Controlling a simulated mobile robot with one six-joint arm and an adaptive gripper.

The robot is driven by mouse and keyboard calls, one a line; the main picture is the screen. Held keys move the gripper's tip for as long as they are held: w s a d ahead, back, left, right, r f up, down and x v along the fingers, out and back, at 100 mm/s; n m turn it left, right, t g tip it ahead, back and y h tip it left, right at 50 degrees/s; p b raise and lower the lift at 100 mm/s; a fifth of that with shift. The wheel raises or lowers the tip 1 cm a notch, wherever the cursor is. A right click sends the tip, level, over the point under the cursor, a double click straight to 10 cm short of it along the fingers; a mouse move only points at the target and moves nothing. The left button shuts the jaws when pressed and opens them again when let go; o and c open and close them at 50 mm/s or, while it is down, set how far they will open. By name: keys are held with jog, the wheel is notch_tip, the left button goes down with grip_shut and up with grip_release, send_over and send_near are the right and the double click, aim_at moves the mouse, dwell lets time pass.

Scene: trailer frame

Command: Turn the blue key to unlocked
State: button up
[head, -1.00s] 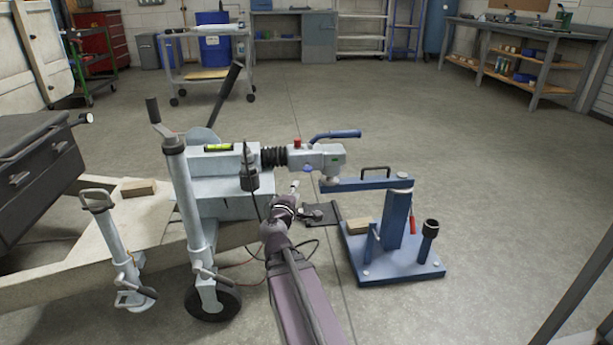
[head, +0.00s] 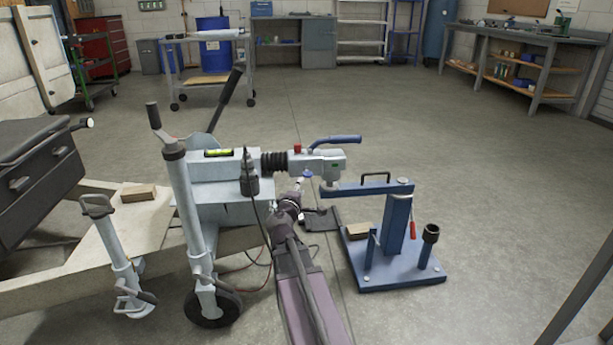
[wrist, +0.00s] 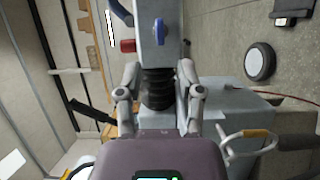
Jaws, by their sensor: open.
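The blue key (head: 307,174) sits on the side of the grey coupler head (head: 328,160), partly small and hard to make out in the head view. In the wrist view the blue key (wrist: 160,31) shows clearly on the coupler's grey face, lying roughly lengthwise in the picture. My gripper (wrist: 160,72) is open and empty, its two fingers spread to either side in the picture, with the key ahead beyond the fingertips. In the head view my gripper (head: 299,184) is just below and left of the key, close to it. Whether it touches anything is unclear.
A black rubber bellows (head: 273,162) and a red knob (head: 297,149) are beside the coupler. A blue handle (head: 335,140) rises over it. A blue stand (head: 395,225) is close on the right. A hanging cable (head: 262,225) runs near my arm.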

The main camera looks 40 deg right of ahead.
aim_at(306, 176)
jog(key=x, duration=0.9)
grip_shut()
jog(key=shift+a, duration=0.2)
jog(key=shift+d, duration=0.1)
